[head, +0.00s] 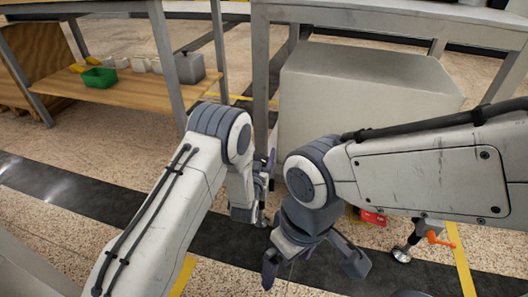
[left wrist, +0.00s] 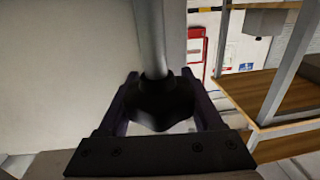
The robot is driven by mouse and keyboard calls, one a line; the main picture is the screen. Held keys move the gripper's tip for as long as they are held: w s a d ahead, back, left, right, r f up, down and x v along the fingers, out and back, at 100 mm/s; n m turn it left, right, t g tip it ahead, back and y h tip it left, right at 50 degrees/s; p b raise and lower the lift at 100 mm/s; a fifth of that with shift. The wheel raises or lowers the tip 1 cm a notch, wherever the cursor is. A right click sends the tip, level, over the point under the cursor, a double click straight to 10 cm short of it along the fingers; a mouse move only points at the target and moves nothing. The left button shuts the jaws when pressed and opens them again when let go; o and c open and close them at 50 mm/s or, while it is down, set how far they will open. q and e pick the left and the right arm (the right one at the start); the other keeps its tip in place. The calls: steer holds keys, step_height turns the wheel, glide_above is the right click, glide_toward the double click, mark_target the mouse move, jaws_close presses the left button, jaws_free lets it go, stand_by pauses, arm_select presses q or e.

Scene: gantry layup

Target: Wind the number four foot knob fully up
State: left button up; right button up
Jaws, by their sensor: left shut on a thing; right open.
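In the left wrist view a dark lobed knob (left wrist: 165,100) sits between my left gripper's fingers (left wrist: 161,112), at the lower end of a metal rod (left wrist: 150,40). The left gripper is shut on it. No number shows on the knob. In the head view my left gripper (head: 254,196) is low beside a table leg, and the knob is mostly hidden there. My right gripper (head: 313,268) is open and empty, lower and to the right, above the dark floor strip.
A large grey box (head: 365,95) stands behind the grippers under a bench. A wooden shelf (head: 125,92) at upper left carries a green bin (head: 99,78). An orange handle (head: 438,238) and a round foot (head: 402,255) show at lower right, below my right arm.

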arm_select(q)
steer(key=n+y, duration=0.1)
steer(key=y, duration=0.1)
steer(key=n+y, duration=0.1)
steer(key=y, duration=0.1)
steer(key=a+n+y+p, duration=0.1)
steer(key=n+y, duration=0.1)
steer(key=shift+y, duration=0.3)
steer(key=shift+s+a+f+n+g+y, duration=0.1)
steer(key=shift+a+n+g+y, duration=0.1)
steer(key=shift+n+y, duration=0.65)
steer(key=shift+s+a+n+g+y, duration=0.1)
steer(key=shift+a+n+g+y, duration=0.1)
steer(key=shift+n+y, duration=0.6)
steer(key=shift+y, duration=0.55)
steer(key=o, duration=1.4)
steer(key=shift+w, duration=0.1)
steer(key=shift+c, duration=0.2)
steer(key=shift+a, duration=0.1)
